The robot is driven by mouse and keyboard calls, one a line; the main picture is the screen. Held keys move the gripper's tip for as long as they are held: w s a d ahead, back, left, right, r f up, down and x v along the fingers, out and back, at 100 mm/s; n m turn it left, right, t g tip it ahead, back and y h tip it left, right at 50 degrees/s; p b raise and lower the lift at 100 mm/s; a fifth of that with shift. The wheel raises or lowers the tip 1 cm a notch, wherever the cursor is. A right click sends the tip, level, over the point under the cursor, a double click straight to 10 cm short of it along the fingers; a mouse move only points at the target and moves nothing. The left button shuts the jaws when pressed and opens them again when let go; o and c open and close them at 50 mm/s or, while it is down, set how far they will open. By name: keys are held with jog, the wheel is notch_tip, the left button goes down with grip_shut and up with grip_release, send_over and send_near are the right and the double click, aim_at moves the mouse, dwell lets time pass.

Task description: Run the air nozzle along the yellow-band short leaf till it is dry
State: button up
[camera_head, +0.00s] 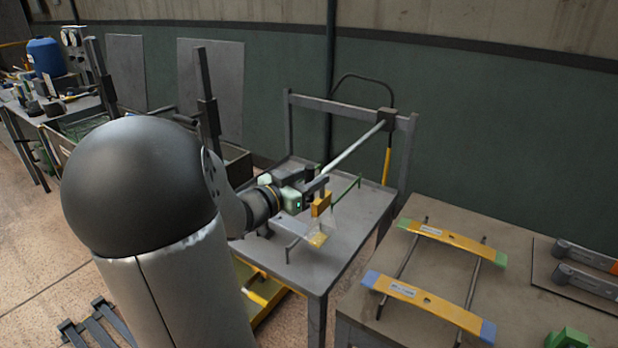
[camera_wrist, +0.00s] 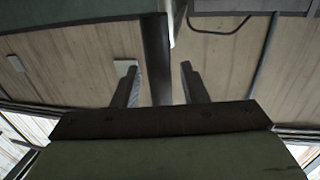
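My gripper (camera_head: 322,186) is over the grey trolley. A yellow block, which I take for the air nozzle (camera_head: 321,204), hangs right at its fingertips. A pale see-through cone spreads down from the block to a small yellow patch (camera_head: 318,240) above the trolley top. This patch may be the band of the short leaf; the rest of the leaf is hard to make out. In the wrist view, my two fingers (camera_wrist: 158,72) stand apart, and no yellow shows between them.
The trolley (camera_head: 345,235) has an upright frame at its back and a pale rod (camera_head: 355,146) running toward my gripper. A black hose (camera_head: 365,78) arches by the wall pipe. The right bench (camera_head: 480,250) carries yellow bars with coloured ends. A cluttered bench stands far left.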

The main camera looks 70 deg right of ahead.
jog(key=v, duration=1.7)
jog(key=shift+w+a+b, duration=0.2)
jog(key=shift+b, duration=0.2)
